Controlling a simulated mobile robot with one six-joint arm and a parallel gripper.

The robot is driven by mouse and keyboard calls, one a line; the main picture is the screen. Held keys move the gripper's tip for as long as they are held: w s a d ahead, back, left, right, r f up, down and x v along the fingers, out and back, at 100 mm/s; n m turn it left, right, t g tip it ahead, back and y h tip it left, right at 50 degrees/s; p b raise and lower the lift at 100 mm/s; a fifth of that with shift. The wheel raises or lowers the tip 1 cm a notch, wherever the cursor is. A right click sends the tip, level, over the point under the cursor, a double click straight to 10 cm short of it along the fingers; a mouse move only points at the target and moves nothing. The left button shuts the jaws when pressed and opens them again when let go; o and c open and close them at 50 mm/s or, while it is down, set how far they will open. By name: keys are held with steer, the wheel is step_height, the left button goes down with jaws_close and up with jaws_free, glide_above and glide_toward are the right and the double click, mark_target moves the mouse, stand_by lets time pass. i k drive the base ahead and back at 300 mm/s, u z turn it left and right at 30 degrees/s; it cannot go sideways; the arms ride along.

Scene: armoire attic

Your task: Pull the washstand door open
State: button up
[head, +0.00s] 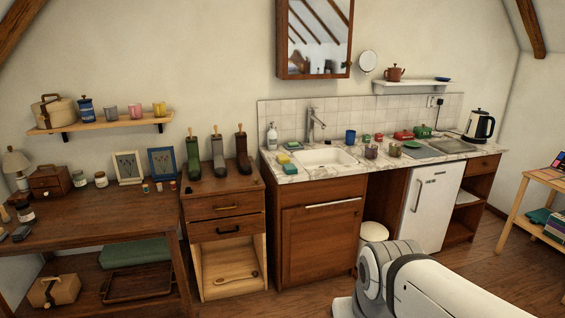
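The washstand (270,205) stands against the back wall, with a marble-look top and a white sink (324,158). Its wooden door (320,245) is below the sink and looks closed. A pale horizontal bar handle (331,203) runs near the door's top edge. The lower right of the door is close to my white arm in the picture, but no contact can be seen. My gripper is not in view; only links of my arm show at the bottom right.
A drawer cabinet (224,204) with an open lower bay stands left of the washstand. A white bin (374,232) and a small white fridge (431,205) are to the right. Bare floor shows in front of the washstand. A wooden table (70,220) is at far left.

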mark_target(323, 240)
steer(key=i, duration=1.9)
steer(key=z, duration=2.9)
steer(key=i, duration=0.25)
steer(key=u, duration=2.65)
